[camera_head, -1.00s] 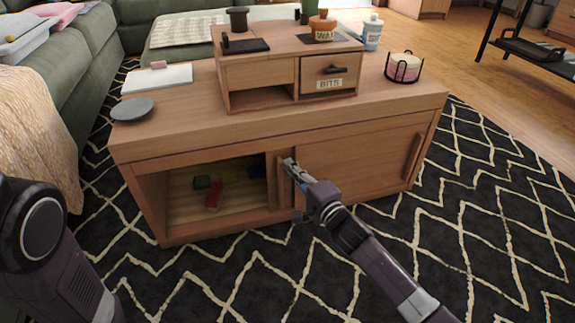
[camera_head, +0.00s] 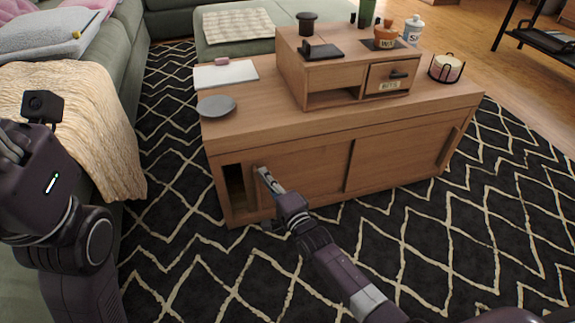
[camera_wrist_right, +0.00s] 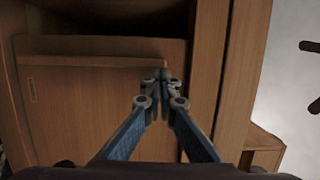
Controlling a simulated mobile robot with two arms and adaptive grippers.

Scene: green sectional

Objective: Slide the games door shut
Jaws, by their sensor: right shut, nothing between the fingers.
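The wooden cabinet (camera_head: 350,115) has two sliding doors. The left door (camera_head: 310,168), which I take to be the games door, covers most of the left opening. A narrow dark gap (camera_head: 235,185) stays at its left side. My right gripper (camera_head: 264,175) is shut and empty, its tip by the upright handle at this door's left edge; whether it touches cannot be told. The wrist view shows the shut fingers (camera_wrist_right: 157,85) in front of wood panels. The right door (camera_head: 400,155) covers the right side. My left gripper (camera_head: 14,145) is partly cut off at the left edge.
A small drawer unit (camera_head: 335,78), a grey plate (camera_head: 216,105), a white pad (camera_head: 226,75) and a candle in a black holder (camera_head: 446,69) stand on top. A green sofa with a cream throw (camera_head: 85,115) is at the left. The patterned rug (camera_head: 480,230) in front is clear.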

